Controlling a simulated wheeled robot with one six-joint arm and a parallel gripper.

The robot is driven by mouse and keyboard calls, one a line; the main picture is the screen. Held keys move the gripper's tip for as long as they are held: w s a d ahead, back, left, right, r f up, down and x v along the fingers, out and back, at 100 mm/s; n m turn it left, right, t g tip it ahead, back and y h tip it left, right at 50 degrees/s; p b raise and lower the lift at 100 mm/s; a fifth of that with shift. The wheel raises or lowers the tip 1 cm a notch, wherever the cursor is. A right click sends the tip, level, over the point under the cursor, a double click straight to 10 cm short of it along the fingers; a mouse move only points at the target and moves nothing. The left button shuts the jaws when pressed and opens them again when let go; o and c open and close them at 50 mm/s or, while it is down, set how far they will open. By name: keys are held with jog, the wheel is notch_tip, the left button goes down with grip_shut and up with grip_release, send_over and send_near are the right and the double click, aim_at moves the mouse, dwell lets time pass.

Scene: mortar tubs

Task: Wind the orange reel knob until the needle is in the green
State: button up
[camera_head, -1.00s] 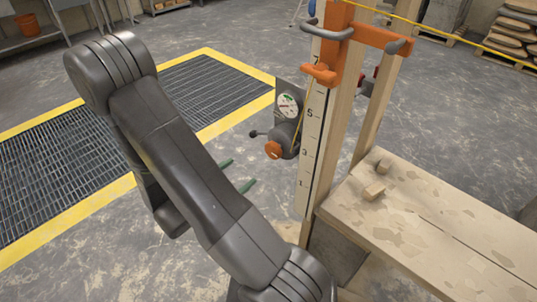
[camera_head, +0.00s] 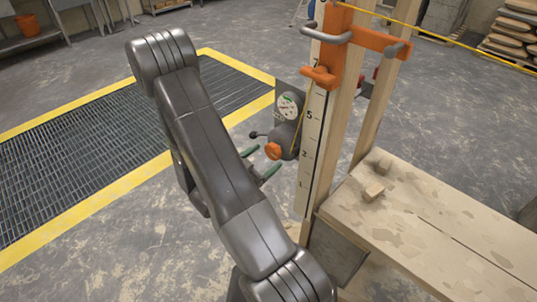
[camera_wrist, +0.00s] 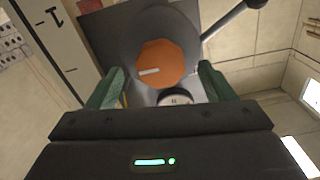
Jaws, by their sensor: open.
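The orange faceted knob (camera_head: 273,151) sits on the front of the dark grey reel (camera_head: 290,139), mounted on the upright post. In the wrist view the knob (camera_wrist: 170,52) has a pale bar mark. My gripper (camera_head: 261,162) is open, its green fingers just short of the knob in the head view. In the wrist view the fingers stand left and right of the knob, apart from it. The round gauge (camera_head: 288,106) is above the reel; its needle is too small to read. In the wrist view the gauge (camera_wrist: 177,98) is mostly hidden behind my gripper.
A lever with a black ball end (camera_head: 254,134) sticks out left of the reel. A numbered scale board (camera_head: 309,150) and an orange clamp (camera_head: 333,52) are on the post. A wooden bench (camera_head: 420,220) stands right. Floor grating (camera_head: 80,130) lies left.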

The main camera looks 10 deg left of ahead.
jog(key=shift+x, duration=1.2)
jog(key=shift+c, duration=0.3)
jog(key=c, duration=0.9)
jog(key=shift+c, duration=0.2)
jog(key=shift+f+m+b, duration=0.2)
jog(key=shift+m+b, duration=0.1)
jog(key=shift+b, duration=0.2)
